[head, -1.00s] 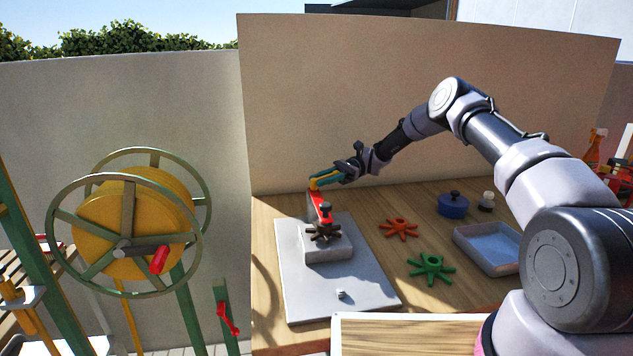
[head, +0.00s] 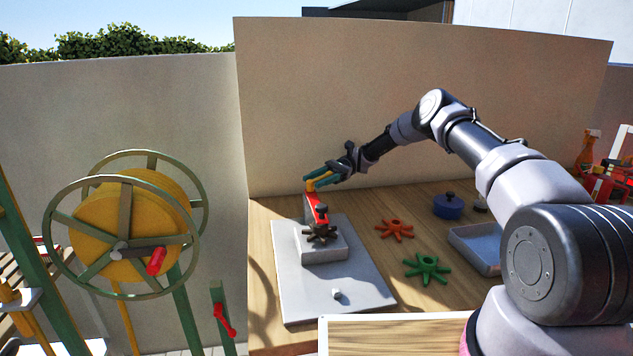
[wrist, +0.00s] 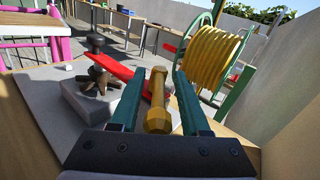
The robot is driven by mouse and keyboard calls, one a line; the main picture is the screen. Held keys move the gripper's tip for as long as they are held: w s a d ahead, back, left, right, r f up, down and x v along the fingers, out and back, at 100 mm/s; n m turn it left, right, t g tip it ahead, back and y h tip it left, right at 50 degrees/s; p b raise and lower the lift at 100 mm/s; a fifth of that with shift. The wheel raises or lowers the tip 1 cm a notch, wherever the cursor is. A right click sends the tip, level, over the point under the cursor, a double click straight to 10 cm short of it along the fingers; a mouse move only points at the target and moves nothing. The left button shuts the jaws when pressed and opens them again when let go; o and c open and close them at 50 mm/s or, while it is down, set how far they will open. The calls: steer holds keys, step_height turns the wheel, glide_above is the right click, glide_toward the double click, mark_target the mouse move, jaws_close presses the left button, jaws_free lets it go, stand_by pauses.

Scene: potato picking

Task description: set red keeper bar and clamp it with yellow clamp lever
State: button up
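The red keeper bar (head: 317,207) lies over the grey block on the fixture plate, above a dark brown star-shaped part (head: 320,233). In the wrist view the red bar (wrist: 128,72) shows left of my fingers, with a black knob near its far end. The yellow clamp lever (head: 314,186) stands at the bar's back end. In the wrist view the lever (wrist: 157,103) is between my two green fingers, with a gap visible on each side. My gripper (wrist: 160,95) is open around the lever and does not appear to grip it.
The grey fixture plate (head: 335,298) holds a small white piece (head: 336,294). A beige wall (head: 420,70) rises close behind.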

step_height(320, 180, up, 10)
stand_by(0.6)
steer(key=shift+s+r, duration=0.1)
steer(key=shift+s, duration=0.1)
jaws_close()
steer(key=s+r+m+t+y, duration=0.2)
steer(key=s+m+t+y, duration=0.2)
steer(key=m+t+y, duration=0.35)
steer(key=m+t+h, duration=0.8)
steer(key=m+t, duration=0.4)
steer(key=t, duration=0.4)
glide_toward(325, 177)
steer(key=x, duration=0.7)
steer(key=shift+d, duration=0.1)
